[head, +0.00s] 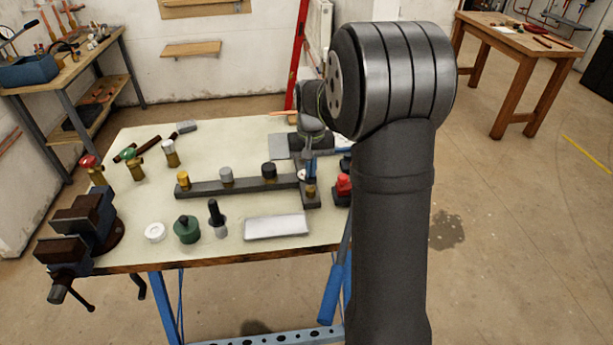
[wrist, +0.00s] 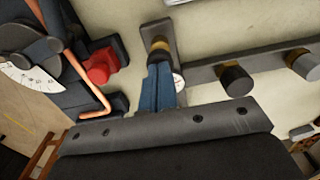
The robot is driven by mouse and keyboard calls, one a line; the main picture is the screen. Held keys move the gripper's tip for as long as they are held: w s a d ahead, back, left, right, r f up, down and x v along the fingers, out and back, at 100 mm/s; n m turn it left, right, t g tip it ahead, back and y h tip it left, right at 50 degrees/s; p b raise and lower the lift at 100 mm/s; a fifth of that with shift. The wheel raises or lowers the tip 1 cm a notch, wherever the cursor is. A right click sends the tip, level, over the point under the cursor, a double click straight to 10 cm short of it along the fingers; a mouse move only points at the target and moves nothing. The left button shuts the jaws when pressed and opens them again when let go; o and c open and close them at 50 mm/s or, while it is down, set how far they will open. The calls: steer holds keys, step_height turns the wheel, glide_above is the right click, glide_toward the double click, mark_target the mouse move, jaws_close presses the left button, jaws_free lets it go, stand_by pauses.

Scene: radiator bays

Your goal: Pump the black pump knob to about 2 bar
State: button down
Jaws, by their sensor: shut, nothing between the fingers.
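My gripper (head: 311,178) is over the right end of the bench. Its blue fingers (wrist: 160,70) are shut with nothing between them. Just beyond the fingertips in the wrist view is a dark-topped brass fitting (wrist: 160,46) on a grey plate; I cannot tell if they touch. It may be the black pump knob. Another black knob (head: 269,170) stands on the grey rail (head: 245,184) and shows in the wrist view too (wrist: 235,80). A small round white gauge (wrist: 178,82) is partly behind the fingers. A larger white dial (wrist: 28,80) is at the left; its reading is unclear.
A red knob (head: 343,185) is right of the gripper, with a copper pipe (wrist: 88,85) near it in the wrist view. A grey knob (head: 226,173) and a brass one (head: 183,180) share the rail. A white block (head: 276,227) lies in front. A vise (head: 85,225) is at left.

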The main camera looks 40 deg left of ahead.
steer(key=shift+f, duration=0.75)
steer(key=shift+r, duration=1.9)
steer(key=s+d+r, duration=0.4)
steer(key=d+r, duration=0.1)
steer(key=d, duration=0.3)
steer(key=shift+s+d, duration=0.15)
steer(key=shift+d, duration=0.1)
